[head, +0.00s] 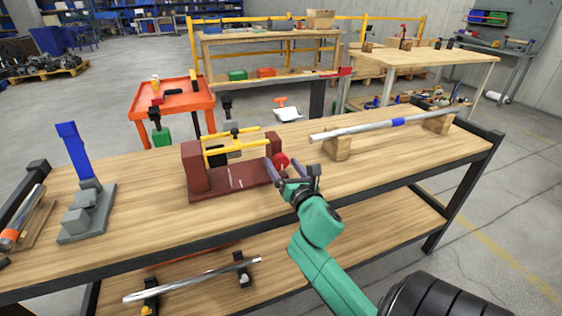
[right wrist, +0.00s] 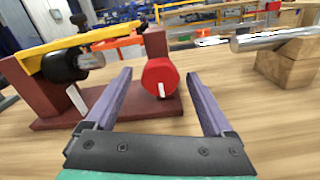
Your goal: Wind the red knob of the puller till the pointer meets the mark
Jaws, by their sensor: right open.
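The puller has a dark red frame (head: 196,168) with yellow bars (head: 232,148) on top and stands on the wooden bench. Its red knob (head: 281,160) is at the right end; in the right wrist view the knob (right wrist: 158,72) shows a white stripe low on its face. A black cylinder (right wrist: 66,66) sits under the yellow bar. Pale marks (head: 236,178) lie on the base; I cannot tell pointer from mark. My right gripper (head: 284,167) is open, its purple fingers on either side of the knob, with no clear contact. My left gripper is not in view.
A metal bar (head: 375,125) with a blue band rests on wooden blocks (head: 337,147) to the right. A grey fixture with a blue upright (head: 75,150) stands at left. An orange cart (head: 190,97) is behind.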

